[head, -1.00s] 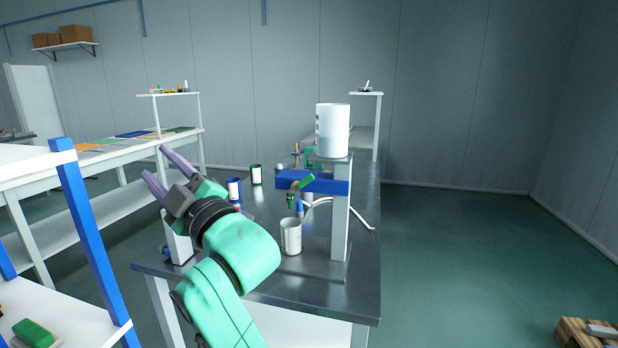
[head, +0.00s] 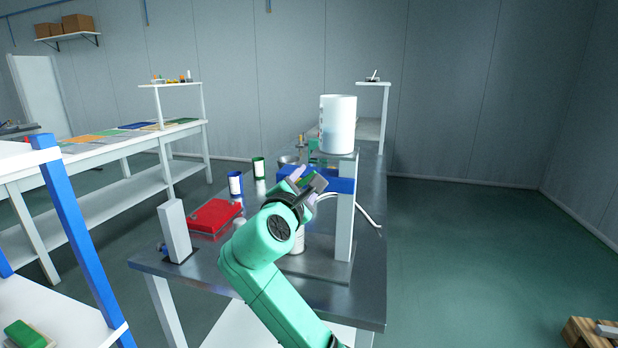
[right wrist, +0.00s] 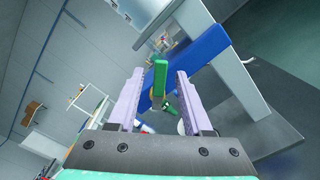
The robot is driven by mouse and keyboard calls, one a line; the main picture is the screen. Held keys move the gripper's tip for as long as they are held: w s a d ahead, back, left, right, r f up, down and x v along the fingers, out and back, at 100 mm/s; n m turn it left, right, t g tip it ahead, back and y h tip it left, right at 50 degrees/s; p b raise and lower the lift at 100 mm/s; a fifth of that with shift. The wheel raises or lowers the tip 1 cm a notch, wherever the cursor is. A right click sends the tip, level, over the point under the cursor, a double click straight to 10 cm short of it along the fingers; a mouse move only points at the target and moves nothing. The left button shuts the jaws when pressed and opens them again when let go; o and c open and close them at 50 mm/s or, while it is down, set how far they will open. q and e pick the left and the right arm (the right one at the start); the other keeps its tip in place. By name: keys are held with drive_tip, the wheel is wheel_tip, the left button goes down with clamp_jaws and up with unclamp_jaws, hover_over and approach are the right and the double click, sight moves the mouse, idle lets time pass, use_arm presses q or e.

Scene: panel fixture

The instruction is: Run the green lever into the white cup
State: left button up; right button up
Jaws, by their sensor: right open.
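The green lever (right wrist: 159,76) is on the blue beam (right wrist: 205,60) of the fixture. In the right wrist view it shows between the fingers of my right gripper (right wrist: 160,84), with a gap on each side. The gripper is open; I cannot tell how far in front of its tips the lever lies. In the head view my right gripper (head: 306,182) is in front of the blue beam (head: 343,185) and largely covers the lever. The white cup (head: 299,243) stands on the dark bench below, mostly hidden behind my right arm. My left gripper is out of view.
A large white cylinder (head: 338,125) stands on top of the fixture post (head: 345,225).

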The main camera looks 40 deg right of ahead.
drive_tip(key=shift+x, duration=0.95)
clamp_jaws()
drive_tip(key=shift+a+r+p, duration=0.1)
drive_tip(key=shift+r+p, duration=0.1)
drive_tip(key=shift+p, duration=0.35)
drive_tip(key=n+p, duration=0.1)
drive_tip(key=p, duration=0.2)
drive_tip(key=r+n+p, duration=0.1)
drive_tip(key=p, duration=0.2)
drive_tip(key=w+n+p, duration=0.1)
drive_tip(key=n+p, duration=0.1)
drive_tip(key=p, duration=0.1)
drive_tip(key=shift+a+r, duration=0.3)
drive_tip(key=shift+r, duration=0.1)
drive_tip(key=shift+w+a+f+n+p, duration=0.1)
drive_tip(key=shift+w+a+n+p, duration=0.15)
drive_tip(key=shift+n+p, duration=1.25)
drive_tip(key=shift+w+a+f+n+p, duration=0.15)
drive_tip(key=shift+w+n+p, duration=0.3)
drive_tip(key=shift+p, duration=2)
drive_tip(key=shift+w+a+f+n+p, duration=0.1)
drive_tip(key=shift+w+a+n+p, duration=0.15)
drive_tip(key=shift+n+p, duration=1.3)
drive_tip(key=shift+s+m+p, duration=0.1)
drive_tip(key=shift+m+p, duration=0.3)
unclamp_jaws()
